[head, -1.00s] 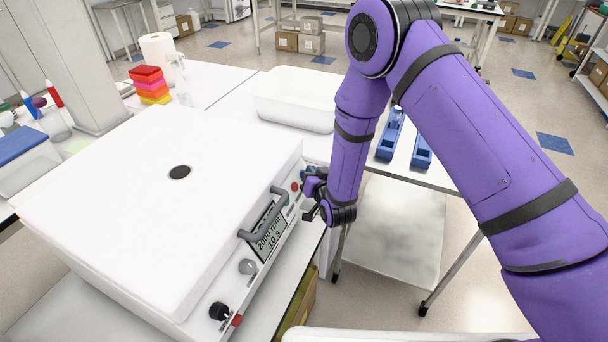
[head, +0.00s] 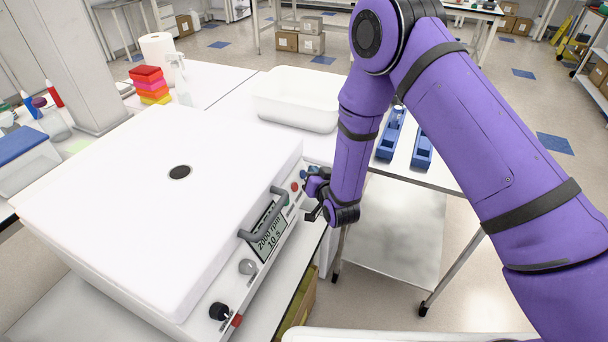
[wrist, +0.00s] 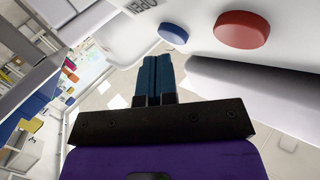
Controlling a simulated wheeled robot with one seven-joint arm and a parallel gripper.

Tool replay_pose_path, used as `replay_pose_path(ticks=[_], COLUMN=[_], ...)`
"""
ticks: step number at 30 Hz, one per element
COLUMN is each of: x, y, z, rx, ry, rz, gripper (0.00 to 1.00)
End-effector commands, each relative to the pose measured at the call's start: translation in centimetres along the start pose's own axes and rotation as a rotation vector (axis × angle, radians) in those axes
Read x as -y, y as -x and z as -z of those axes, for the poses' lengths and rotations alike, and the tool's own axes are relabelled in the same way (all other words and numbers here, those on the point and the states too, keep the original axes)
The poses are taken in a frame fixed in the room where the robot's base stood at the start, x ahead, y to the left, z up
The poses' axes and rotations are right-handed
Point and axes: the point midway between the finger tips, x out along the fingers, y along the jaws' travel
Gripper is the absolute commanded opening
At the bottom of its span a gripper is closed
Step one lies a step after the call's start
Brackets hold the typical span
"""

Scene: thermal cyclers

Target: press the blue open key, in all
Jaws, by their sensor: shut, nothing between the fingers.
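A white centrifuge (head: 110,200) stands at the left with its lid down. Its sloping front panel carries a display reading 2000 rpm and 10 s (head: 269,238). The round blue key (head: 303,174) is at the panel's far end, beside a red key (head: 294,187). In the wrist view the blue key (wrist: 173,33) lies just beyond the fingertips, slightly right, with the larger red key (wrist: 241,30) further right. My gripper (wrist: 156,62) is shut and empty, its fingers together. In the head view my gripper (head: 310,186) is beside the panel's far end, partly hidden by its own wrist.
A grey handle (head: 262,222) sticks out over the panel near the display. A black knob (head: 220,311) is at the near end. A white tub (head: 296,100) and blue racks (head: 421,152) stand on the bench behind. Open floor lies to the right.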

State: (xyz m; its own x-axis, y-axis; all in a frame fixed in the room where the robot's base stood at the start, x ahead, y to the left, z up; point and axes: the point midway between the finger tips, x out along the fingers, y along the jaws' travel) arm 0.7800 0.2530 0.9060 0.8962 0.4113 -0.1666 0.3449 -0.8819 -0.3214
Motion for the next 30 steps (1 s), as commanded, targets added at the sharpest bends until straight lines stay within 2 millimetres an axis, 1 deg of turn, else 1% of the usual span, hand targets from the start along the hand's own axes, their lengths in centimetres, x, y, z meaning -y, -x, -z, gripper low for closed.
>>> replay_pose_path(ticks=[13,30], x=[-0.3,-2.6], y=[0.4,3.5], z=[0.3,2.6], rx=[-0.001,-0.001], ry=[0.000,0.000], rz=[-0.001,-0.001], gripper=[0.00,0.00])
